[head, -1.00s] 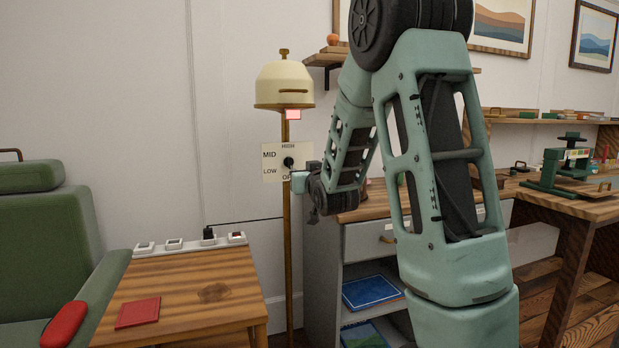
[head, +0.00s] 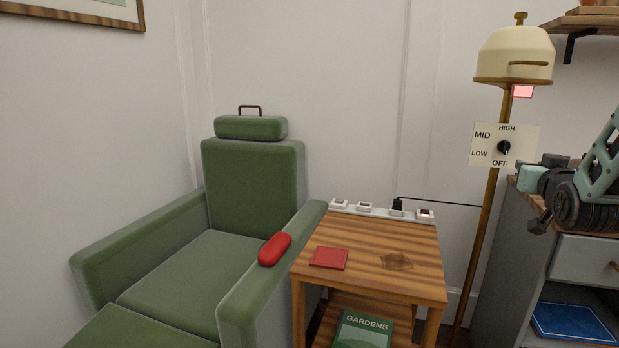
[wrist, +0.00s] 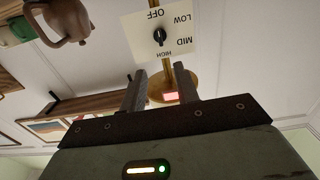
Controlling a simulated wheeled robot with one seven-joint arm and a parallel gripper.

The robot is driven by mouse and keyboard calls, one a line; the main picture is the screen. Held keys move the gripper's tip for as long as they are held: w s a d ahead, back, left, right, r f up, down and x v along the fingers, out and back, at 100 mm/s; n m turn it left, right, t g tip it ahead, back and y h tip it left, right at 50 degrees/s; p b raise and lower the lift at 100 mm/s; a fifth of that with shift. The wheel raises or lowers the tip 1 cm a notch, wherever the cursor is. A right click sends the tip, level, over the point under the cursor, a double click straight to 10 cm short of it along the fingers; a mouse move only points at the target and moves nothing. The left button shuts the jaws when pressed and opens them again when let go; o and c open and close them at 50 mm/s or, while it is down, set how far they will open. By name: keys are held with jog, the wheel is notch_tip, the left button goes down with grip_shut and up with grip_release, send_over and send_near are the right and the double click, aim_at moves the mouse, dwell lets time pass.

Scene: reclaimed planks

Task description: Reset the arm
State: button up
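My gripper (head: 545,172) is at the right of the head view, just beside the lower right edge of the dial panel. In the wrist view my gripper (wrist: 160,70) has its two fingers apart with nothing held between them; the lamp pole shows beyond the gap. My arm runs out of the head view on the right, so most of it is hidden. The cream panel (head: 480,146) carries a black knob (head: 504,146) among HIGH, MID, LOW and OFF; I cannot tell its exact setting. The panel also shows in the wrist view (wrist: 136,31).
A brass lamp (head: 512,55) with a pinkish-red square (head: 522,91) stands behind the wooden side table (head: 370,285). A power strip (head: 380,211) lies along its back. A grey cabinet (head: 588,262) stands under my gripper.

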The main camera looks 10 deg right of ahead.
jog(key=w+a+f+n+g+y, duration=0.1)
jog(key=w+a+f+n+y, duration=0.15)
jog(key=a, duration=0.45)
jog(key=w+a+f+n+g+y, duration=0.1)
jog(key=a+f+y, duration=0.2)
jog(key=a, duration=0.5)
jog(key=s+a+f+n+g+y, duration=0.2)
jog(key=a+f, duration=0.1)
jog(key=a, duration=0.5)
jog(key=s+a+f+n+g+y, duration=0.1)
jog(key=s+a+f+g+y, duration=0.15)
jog(key=a, duration=0.55)
jog(key=s+a+f+n+g+y, duration=0.1)
jog(key=s+a+f+n+g, duration=0.15)
jog(key=s+a, duration=0.4)
jog(key=s+a+f+n+g, duration=0.2)
jog(key=s+a+g, duration=0.1)
jog(key=s+a, duration=0.4)
jog(key=s+a+n+g+h, duration=0.1)
jog(key=s+n+g, duration=0.25)
jog(key=s, duration=0.85)
notch_tip(320, 180, up, 24)
jog(key=w+p, duration=0.1)
jog(key=p, duration=2.3)
jog(key=shift+m, duration=0.35)
jog(key=shift+f, duration=0.2)
